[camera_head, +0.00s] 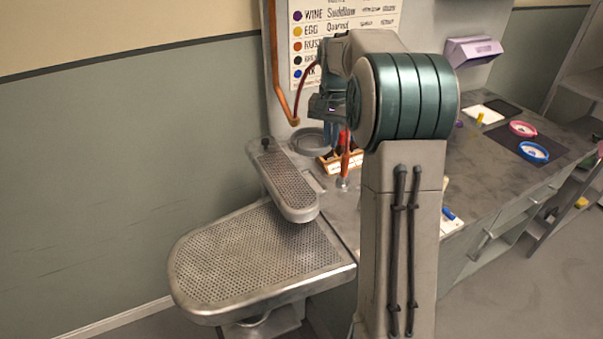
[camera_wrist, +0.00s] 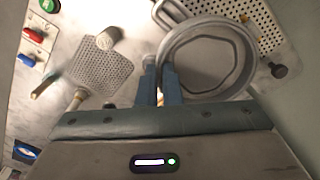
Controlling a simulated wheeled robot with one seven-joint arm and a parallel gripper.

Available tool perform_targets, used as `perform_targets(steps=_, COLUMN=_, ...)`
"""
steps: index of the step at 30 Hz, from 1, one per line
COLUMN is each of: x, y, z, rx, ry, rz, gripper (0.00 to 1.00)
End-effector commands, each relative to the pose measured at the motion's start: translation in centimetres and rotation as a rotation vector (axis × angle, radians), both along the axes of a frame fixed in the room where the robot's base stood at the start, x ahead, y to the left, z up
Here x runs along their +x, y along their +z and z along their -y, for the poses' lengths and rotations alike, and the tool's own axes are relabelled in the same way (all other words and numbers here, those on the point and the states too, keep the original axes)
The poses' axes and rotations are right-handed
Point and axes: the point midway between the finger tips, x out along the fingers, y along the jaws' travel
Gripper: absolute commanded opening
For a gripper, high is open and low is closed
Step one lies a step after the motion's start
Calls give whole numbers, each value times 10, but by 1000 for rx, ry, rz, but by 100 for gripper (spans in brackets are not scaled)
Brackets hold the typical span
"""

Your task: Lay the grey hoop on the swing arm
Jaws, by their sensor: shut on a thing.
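The grey hoop (camera_head: 311,140) shows in the head view beside my gripper (camera_head: 330,136), partly hidden by my arm. In the wrist view my gripper (camera_wrist: 160,82) is shut on the left rim of the grey hoop (camera_wrist: 205,25). The swing arm (camera_head: 287,184) is a narrow perforated metal board above the larger board, with a dark knob at its far end. In the head view the hoop is just right of that far end. In the wrist view the hoop overlaps part of the swing arm (camera_wrist: 257,16); the height between them is unclear.
A large perforated board (camera_head: 250,250) fills the lower left. An orange pipe (camera_head: 274,70) stands behind the swing arm. Pink (camera_head: 522,128) and blue (camera_head: 534,152) hoops lie on the right counter. Small coloured buttons (camera_wrist: 32,34) are at the wrist view's left.

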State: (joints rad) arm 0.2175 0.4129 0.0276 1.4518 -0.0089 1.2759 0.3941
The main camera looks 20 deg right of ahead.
Motion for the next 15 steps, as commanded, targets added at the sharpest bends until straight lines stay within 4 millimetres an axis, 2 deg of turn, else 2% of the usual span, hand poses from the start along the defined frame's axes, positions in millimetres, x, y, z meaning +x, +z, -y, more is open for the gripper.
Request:
perform_targets(steps=1, x=-5, y=-6, z=-12, rx=1, ry=5, rz=-3, gripper=0)
perform_targets(steps=6, x=-18, y=-28, z=-45, rx=0, ry=2, rz=-4, gripper=0)
perform_targets(steps=10, x=-24, y=-40, z=-61, rx=-2, ry=-1, rz=-1, gripper=0)
perform_targets(steps=15, x=-27, y=-49, z=-68, rx=-1, ry=-5, rz=-2, gripper=0)
